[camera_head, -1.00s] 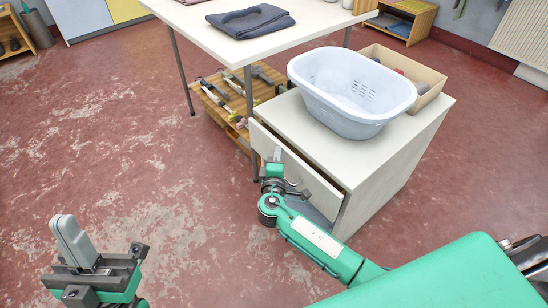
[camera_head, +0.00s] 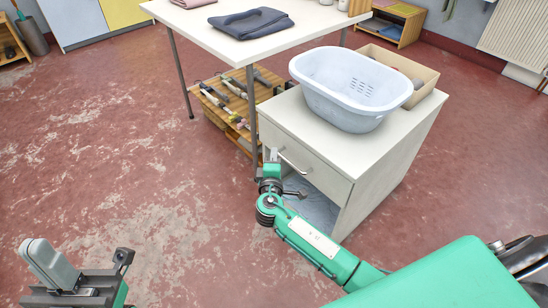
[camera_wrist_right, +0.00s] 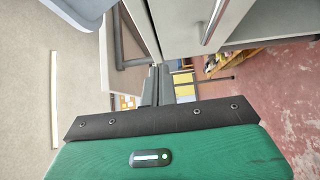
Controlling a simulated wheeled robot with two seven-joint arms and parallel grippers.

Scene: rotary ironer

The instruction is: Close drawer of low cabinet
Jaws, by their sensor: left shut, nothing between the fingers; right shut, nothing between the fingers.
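The low cabinet (camera_head: 400,165) is a pale box with a drawer (camera_head: 318,172) at the top of its front and an open space below. The drawer front looks flush with the cabinet, with no visible gap at its top edge. Its bar handle (camera_head: 295,162) also shows in the right wrist view (camera_wrist_right: 214,20). My right gripper (camera_head: 273,156) is shut and empty, close to the left part of the drawer front; I cannot tell whether it touches. Its fingers show in the wrist view (camera_wrist_right: 157,86). My left gripper (camera_head: 45,262) is shut and empty over the floor at lower left.
A pale blue basket (camera_head: 350,90) and a cardboard box (camera_head: 425,75) stand on the cabinet. A white table (camera_head: 200,30) with folded cloth (camera_head: 250,22) stands behind, and a wooden rack (camera_head: 215,112) with tools is under it. The floor at left is clear.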

